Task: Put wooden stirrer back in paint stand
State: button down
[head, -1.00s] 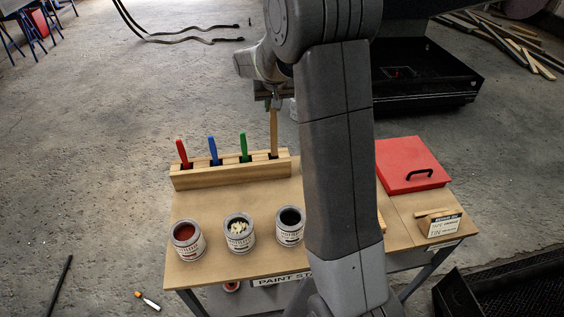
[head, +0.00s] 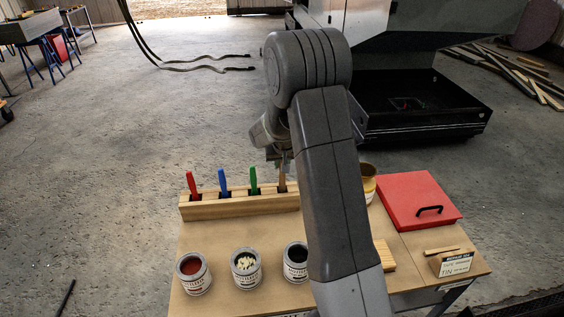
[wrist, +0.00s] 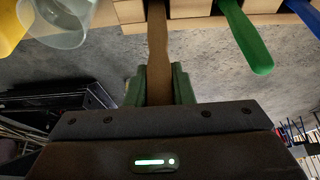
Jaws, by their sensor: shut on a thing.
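The wooden stirrer (wrist: 158,50) is a flat brown stick between the two green fingers of my gripper (wrist: 159,85) in the wrist view. My gripper is shut on it. In the head view the stirrer (head: 282,178) stands upright at the right end of the wooden paint stand (head: 238,208), below my gripper (head: 281,160). Its lower end appears to be in the stand's right slot. The red (head: 192,184), blue (head: 222,181) and green (head: 253,180) handles stand in the other slots. The green handle also shows in the wrist view (wrist: 245,38). My arm hides part of the bench behind it.
Open paint tins, one red (head: 193,273), one with pale bits (head: 246,268) and one dark (head: 295,262), stand in front of the stand. A yellow tin (head: 369,184) is right of my arm. A red lidded box (head: 420,200) and a label block (head: 452,262) sit at the right.

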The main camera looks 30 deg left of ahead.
jog(key=c, duration=1.7)
grip_release()
jog(key=shift+f, duration=0.15)
jog(key=o, duration=0.4)
jog(key=shift+o, duration=0.2)
jog(key=shift+r, duration=0.35)
jog(key=b+v, duration=0.1)
jog(key=v, duration=1)
jog(key=shift+r, duration=0.35)
jog(key=shift+s+d, duration=0.1)
